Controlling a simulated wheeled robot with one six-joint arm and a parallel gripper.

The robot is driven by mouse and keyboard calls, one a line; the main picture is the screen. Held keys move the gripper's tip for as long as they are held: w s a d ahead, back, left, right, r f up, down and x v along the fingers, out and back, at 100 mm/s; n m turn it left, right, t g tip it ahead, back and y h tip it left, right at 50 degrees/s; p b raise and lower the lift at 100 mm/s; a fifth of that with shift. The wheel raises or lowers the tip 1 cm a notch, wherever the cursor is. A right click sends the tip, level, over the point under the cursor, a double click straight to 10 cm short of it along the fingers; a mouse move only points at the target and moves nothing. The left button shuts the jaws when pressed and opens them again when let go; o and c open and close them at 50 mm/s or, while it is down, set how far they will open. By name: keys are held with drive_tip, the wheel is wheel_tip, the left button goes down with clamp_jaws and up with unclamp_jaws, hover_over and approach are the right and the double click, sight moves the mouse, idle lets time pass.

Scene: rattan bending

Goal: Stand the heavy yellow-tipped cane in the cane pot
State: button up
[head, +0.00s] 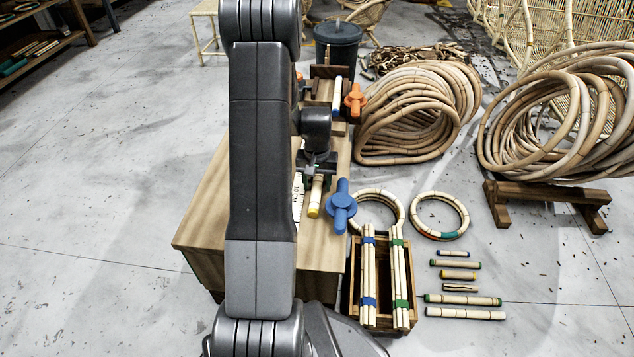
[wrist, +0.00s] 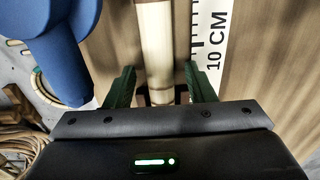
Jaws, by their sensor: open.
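A pale cane with a yellow end (head: 314,211) is at the right edge of the wooden bench, partly hidden by my arm. My gripper (head: 318,180) is over it. In the wrist view the cane (wrist: 156,40) runs between the two green fingers of my open gripper (wrist: 160,88), with a gap on each side. The yellow tip is not visible there.
A blue clamp handle (head: 341,207) is close right of the cane, and an orange one (head: 355,100) is farther back. A 10 cm ruler (wrist: 213,40) lies beside the cane. A wooden crate (head: 383,325) and short canes lie at right. The floor at left is clear.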

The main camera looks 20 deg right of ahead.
sight(316, 190)
wheel_tip(316, 190, up, 12)
drive_tip(key=p, duration=0.4)
wheel_tip(316, 190, down, 12)
drive_tip(key=b, duration=0.4)
drive_tip(key=shift+f+b, duration=0.2)
drive_tip(key=shift+b, duration=0.1)
drive_tip(key=shift+s+a+r+p, duration=0.25)
drive_tip(key=shift+s+r+p, duration=0.2)
drive_tip(key=shift+r, duration=0.15)
drive_tip(key=shift+s+a+r+p, duration=0.2)
drive_tip(key=shift+s+r+p, duration=0.2)
drive_tip(key=shift+r, duration=0.2)
drive_tip(key=shift+s+a+r, duration=0.1)
drive_tip(key=shift+s+a, duration=0.05)
drive_tip(key=shift+s, duration=0.2)
